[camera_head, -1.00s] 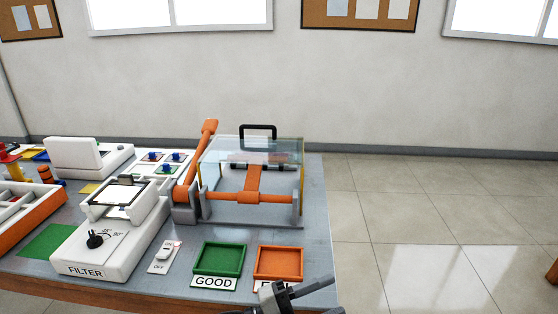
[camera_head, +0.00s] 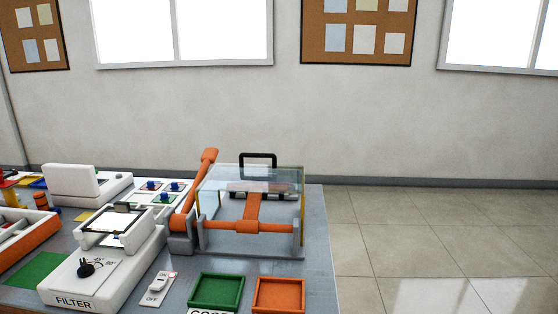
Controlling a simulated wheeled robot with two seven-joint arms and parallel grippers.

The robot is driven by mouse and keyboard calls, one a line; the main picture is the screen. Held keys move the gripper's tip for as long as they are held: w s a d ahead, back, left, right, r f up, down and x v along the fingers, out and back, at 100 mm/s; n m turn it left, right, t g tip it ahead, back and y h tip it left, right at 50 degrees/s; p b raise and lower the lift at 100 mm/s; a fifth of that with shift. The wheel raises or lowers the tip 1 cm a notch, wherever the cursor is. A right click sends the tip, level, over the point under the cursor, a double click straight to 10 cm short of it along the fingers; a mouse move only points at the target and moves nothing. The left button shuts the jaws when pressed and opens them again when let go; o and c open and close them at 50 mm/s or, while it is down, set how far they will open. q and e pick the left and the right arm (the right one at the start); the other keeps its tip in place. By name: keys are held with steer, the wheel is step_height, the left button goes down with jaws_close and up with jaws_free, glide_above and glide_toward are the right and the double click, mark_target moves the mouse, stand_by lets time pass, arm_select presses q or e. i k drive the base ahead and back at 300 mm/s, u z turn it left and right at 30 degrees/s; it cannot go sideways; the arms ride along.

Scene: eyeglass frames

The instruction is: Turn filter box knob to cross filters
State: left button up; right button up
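The white filter box (camera_head: 128,268) stands at the left front of the table, with a FILTER label on its front face. Its black knob (camera_head: 86,268) sits on the top, beside angle marks on its right. A raised frame with a clear panel (camera_head: 114,222) stands at the back of the box. Neither of my grippers shows in this view, and nothing touches the knob.
An ON/OFF switch (camera_head: 158,286) lies right of the box. A green tray (camera_head: 215,292) and an orange tray (camera_head: 279,294) sit at the front. A clear-covered fixture (camera_head: 252,205) with an orange lever (camera_head: 196,195) stands behind them. A green mat (camera_head: 38,270) lies left.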

mark_target(85, 270)
steer(key=u, duration=1.25)
